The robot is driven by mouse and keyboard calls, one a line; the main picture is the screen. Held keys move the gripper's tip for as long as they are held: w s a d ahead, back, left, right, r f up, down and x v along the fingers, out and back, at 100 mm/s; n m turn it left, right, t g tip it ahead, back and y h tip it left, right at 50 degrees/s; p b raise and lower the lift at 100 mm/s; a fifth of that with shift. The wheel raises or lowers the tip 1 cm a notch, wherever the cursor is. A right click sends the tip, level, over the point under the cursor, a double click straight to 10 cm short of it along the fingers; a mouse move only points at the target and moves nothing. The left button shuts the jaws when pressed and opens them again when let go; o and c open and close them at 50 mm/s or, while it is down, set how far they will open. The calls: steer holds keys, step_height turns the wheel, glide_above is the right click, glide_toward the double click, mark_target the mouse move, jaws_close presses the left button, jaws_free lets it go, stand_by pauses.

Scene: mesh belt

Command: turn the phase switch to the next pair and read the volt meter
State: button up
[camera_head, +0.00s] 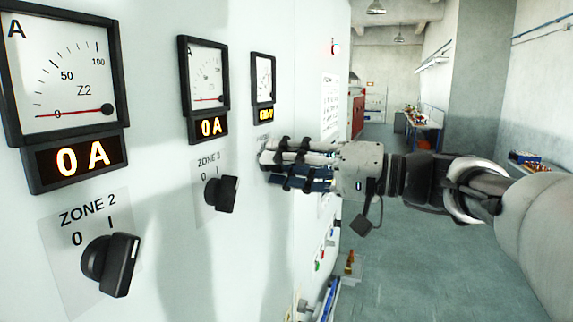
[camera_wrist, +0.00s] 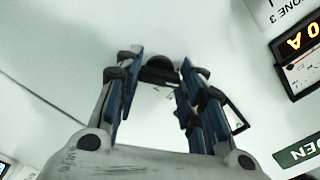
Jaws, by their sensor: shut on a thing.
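The volt meter (camera_head: 263,78) is the farthest of the panel meters in the head view, with a small amber readout (camera_head: 264,114) ending in V. Its digits and needle are too small to read surely. My gripper (camera_head: 264,167) reaches from the right to the panel below this meter. In the wrist view my gripper (camera_wrist: 158,76) has its blue-padded fingers on either side of a dark round knob, the phase switch (camera_wrist: 160,70), and is shut on it. The fingers hide the switch in the head view, and its pointer position cannot be told.
The Zone 2 switch (camera_head: 112,264) and Zone 3 switch (camera_head: 221,193) stick out of the white panel nearby. Their ammeters (camera_head: 70,65) (camera_head: 205,75) each read 0 A. Coloured buttons (camera_head: 318,262) sit lower on the panel. The floor (camera_head: 420,265) to the right is open.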

steer(key=m+p, duration=0.1)
steer(key=m, duration=0.5)
steer(key=shift+p, duration=0.3)
steer(key=shift+m, duration=0.3)
steer(key=o, duration=1.1)
steer(key=v, duration=1.2)
steer(key=shift+r, duration=0.1)
